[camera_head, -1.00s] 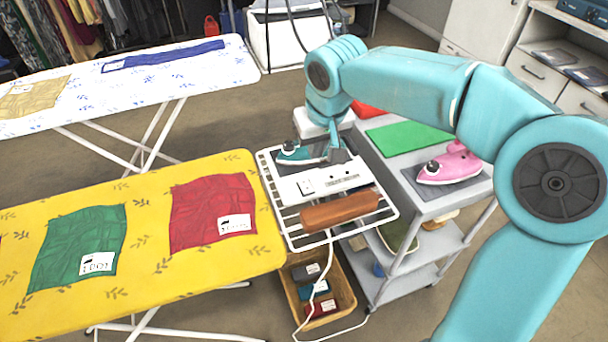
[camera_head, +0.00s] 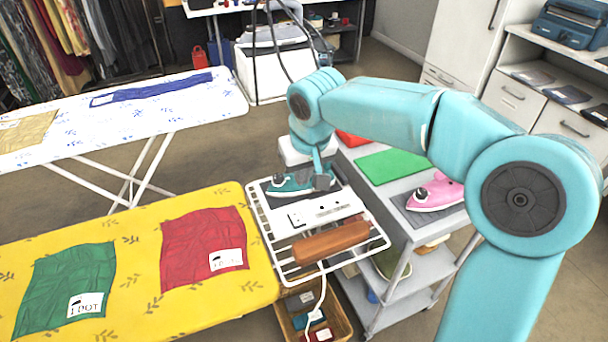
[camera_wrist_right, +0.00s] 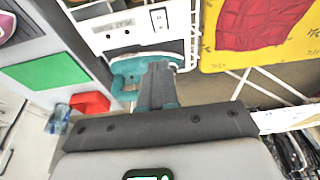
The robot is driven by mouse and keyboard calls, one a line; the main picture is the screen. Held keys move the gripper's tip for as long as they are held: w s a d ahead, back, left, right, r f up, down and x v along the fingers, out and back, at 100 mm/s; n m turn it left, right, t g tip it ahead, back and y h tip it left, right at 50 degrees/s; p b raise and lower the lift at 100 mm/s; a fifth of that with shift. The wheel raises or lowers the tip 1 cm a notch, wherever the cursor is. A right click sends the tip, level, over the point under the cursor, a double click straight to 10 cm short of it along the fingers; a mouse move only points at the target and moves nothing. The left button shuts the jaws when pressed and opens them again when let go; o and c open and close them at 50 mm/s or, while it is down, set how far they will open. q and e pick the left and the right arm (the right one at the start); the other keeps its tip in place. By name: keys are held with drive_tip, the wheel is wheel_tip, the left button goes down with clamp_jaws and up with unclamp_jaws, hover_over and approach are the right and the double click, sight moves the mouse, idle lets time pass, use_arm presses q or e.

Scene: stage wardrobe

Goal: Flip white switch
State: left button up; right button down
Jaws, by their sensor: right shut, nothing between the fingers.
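A white power strip (camera_head: 326,210) lies on the wire rack beside the yellow ironing board. A small white switch (camera_head: 297,218) sits at its left end in the head view; it also shows in the right wrist view (camera_wrist_right: 158,18). Which way it is tipped is too small to tell. My right gripper (camera_head: 322,182) is shut and empty, pointing down by the teal iron (camera_head: 290,185), behind the strip and apart from the switch. In the right wrist view, the fingers (camera_wrist_right: 158,75) overlap the iron; contact is unclear. My left gripper is not in view.
A brown wooden bar (camera_head: 330,242) lies across the front of the wire rack (camera_head: 268,240). A grey cart (camera_head: 400,228) with a pink iron (camera_head: 437,192) and green mat (camera_head: 392,165) stands to the right. A basket (camera_head: 345,325) is below.

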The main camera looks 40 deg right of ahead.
drive_tip(key=w+p+v, duration=0.1)
drive_tip(key=p+v, duration=0.1)
drive_tip(key=v, duration=0.4)
drive_tip(key=w+d+p+v, duration=0.1)
drive_tip(key=p+v, duration=0.2)
drive_tip(key=v, duration=0.4)
drive_tip(key=shift+w+a+r, duration=0.2)
drive_tip(key=shift+w+r, duration=0.05)
drive_tip(key=shift+r, duration=0.45)
